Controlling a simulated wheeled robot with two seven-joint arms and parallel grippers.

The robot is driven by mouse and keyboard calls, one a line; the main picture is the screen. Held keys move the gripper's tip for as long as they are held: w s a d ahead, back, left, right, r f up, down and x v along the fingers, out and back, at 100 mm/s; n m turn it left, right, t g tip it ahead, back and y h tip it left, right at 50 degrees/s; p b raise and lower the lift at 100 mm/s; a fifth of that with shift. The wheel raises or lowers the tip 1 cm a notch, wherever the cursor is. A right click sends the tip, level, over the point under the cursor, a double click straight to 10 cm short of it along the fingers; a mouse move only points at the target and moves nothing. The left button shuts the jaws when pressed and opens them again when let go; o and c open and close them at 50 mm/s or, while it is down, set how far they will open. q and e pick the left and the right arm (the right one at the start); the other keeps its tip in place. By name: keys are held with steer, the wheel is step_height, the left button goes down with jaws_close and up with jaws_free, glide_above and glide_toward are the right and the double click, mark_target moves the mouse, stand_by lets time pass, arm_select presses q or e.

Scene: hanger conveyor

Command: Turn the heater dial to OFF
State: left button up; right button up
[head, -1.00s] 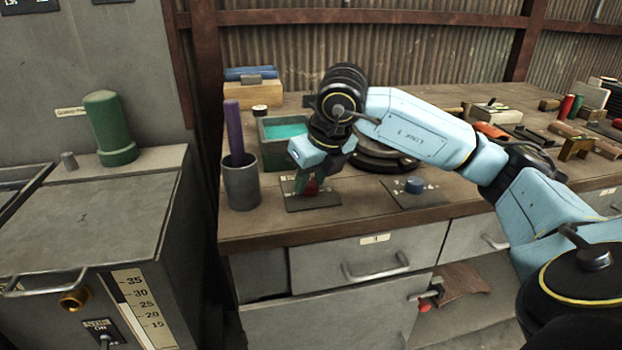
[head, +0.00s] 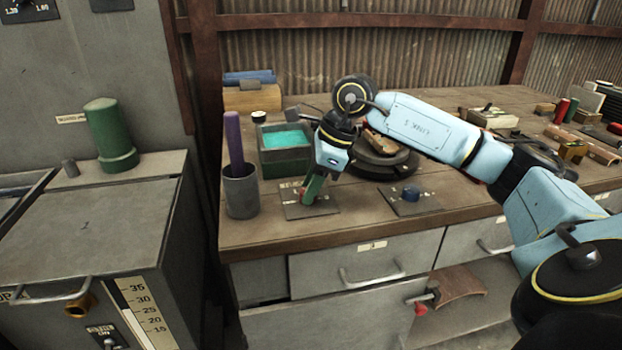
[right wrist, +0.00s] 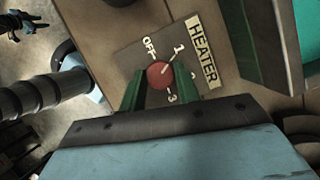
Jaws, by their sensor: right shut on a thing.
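The heater dial is a round red knob (right wrist: 160,75) on a dark plate (right wrist: 133,52) with a HEATER label (right wrist: 201,50). The marks OFF, 1 and 3 show around it; the 2 is partly hidden. The knob's white line points up and right, roughly toward the 1. My right gripper (right wrist: 157,80) has its green fingers on either side of the knob, shut on it. In the head view my right gripper (head: 309,190) reaches down onto the plate at the bench's front, hiding most of the knob.
A grey cup (head: 241,192) with a purple rod and a teal-filled container (head: 270,160) stand left of the gripper. A second plate with a blue knob (head: 411,193) lies to the right. A round black device (head: 385,165) is behind.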

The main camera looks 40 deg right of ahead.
steer(key=n+g+p, duration=0.1)
steer(key=n, duration=0.2)
steer(key=n+g+y+p, duration=0.1)
steer(key=n+p, duration=0.1)
steer(key=n, duration=0.1)
steer(key=shift+w+r, duration=0.15)
steer(key=shift+w, duration=0.05)
steer(key=n+g, duration=0.1)
steer(key=n, duration=0.2)
arm_select(q)
steer(key=s+a+f, duration=0.2)
steer(key=s+f, duration=0.5)
steer(key=f, duration=0.1)
steer(key=shift+s+a+g+p, duration=0.15)
steer(key=shift+s+g+p, duration=0.15)
steer(key=shift+s+p, duration=0.1)
arm_select(e)
steer(key=shift+w+n+g, duration=0.1)
steer(key=shift+n+g, duration=0.5)
steer(key=shift+n, duration=0.5)
arm_select(q)
steer(key=shift+f, duration=0.1)
arm_select(e)
steer(key=o, duration=1)
steer(key=shift+c, duration=0.2)
